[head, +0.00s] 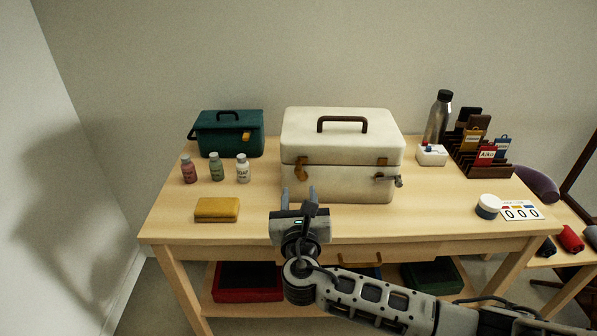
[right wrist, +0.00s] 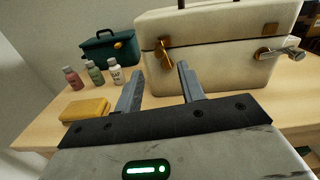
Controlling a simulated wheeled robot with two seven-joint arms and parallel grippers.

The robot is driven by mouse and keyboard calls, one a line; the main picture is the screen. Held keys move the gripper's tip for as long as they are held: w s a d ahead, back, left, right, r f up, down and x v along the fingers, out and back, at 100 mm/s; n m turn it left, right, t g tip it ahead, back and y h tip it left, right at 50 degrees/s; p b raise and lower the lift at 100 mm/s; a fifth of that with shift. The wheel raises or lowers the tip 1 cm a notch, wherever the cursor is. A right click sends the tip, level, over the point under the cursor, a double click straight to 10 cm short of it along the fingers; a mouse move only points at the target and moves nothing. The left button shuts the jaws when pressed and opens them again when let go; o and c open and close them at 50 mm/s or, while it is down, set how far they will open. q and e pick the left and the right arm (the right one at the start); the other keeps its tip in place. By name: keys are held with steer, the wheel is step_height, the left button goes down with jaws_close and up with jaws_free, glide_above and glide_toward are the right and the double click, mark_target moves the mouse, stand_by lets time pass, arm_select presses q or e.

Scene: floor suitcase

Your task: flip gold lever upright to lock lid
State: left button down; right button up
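A cream case (head: 340,187) with a brown top handle stands on the table with its lid down. A gold lever (head: 301,170) sits on the left of its front, across the lid seam, roughly vertical and slightly tilted; it also shows in the right wrist view (right wrist: 165,55). On the front's right, a second lever (head: 392,180) with a silver end sticks out sideways below a small gold plate (head: 382,161). My right gripper (head: 298,195) is open and empty in front of the case, below the gold lever and apart from it. My left gripper is out of view.
A teal case (head: 225,140), several small bottles (head: 243,170) and a yellow block (head: 217,210) are on the left. A steel bottle (head: 437,118), white box (head: 431,155), card rack (head: 480,165) and round jar (head: 488,206) are on the right.

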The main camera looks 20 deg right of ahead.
mark_target(299, 174)
steer(key=x, duration=0.9)
steer(key=shift+w+b, duration=0.1)
steer(key=shift+b, duration=0.3)
steer(key=shift+f, duration=0.1)
jaws_close()
